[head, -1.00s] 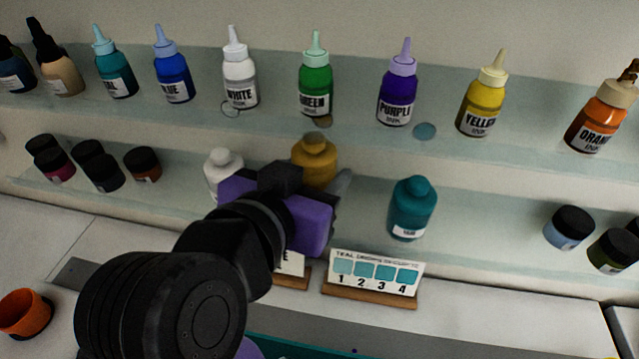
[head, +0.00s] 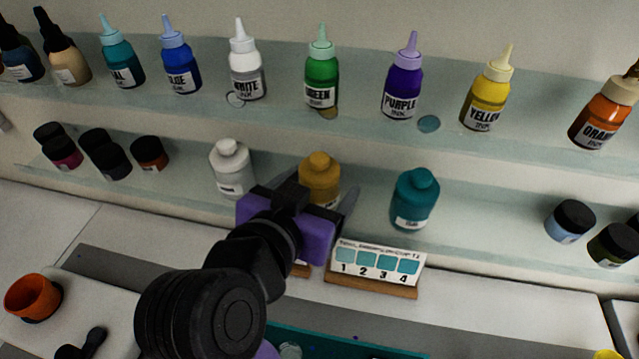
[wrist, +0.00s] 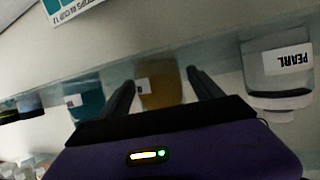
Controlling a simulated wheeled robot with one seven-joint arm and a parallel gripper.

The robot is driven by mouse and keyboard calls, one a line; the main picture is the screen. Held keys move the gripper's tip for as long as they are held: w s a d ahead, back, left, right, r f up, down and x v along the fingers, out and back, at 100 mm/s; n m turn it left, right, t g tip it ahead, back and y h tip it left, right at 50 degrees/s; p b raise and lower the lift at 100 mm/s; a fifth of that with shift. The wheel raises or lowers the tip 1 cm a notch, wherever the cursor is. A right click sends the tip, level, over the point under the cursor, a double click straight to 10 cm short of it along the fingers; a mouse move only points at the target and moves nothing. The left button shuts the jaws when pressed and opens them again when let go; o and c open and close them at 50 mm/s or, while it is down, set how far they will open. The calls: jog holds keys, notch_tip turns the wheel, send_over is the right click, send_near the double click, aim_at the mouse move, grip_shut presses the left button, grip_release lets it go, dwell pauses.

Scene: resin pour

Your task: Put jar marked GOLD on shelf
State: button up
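The gold-coloured jar (head: 320,177) stands upright on the lower glass shelf (head: 378,214), between a white jar (head: 232,168) and a teal jar (head: 414,200). My gripper (head: 335,202) is in front of it, and its purple body hides the jar's lower part in the head view. In the wrist view the gold jar (wrist: 159,82) shows between the two spread fingers of my gripper (wrist: 160,88), with a small gap on each side. The fingers look open and not closed on it. Its label is too small to read. The white jar's label reads PEARL in the wrist view (wrist: 277,68).
Several ink bottles, including a green one (head: 322,75), line the upper shelf. Dark-lidded pots stand at both ends of the lower shelf. A teal swatch card (head: 378,262) stands on the counter below. An orange cup (head: 33,297) is at left.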

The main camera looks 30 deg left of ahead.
jog(key=shift+r, duration=0.2)
jog(key=b+v, duration=0.1)
jog(key=v, duration=1.1)
jog(key=shift+f, duration=0.1)
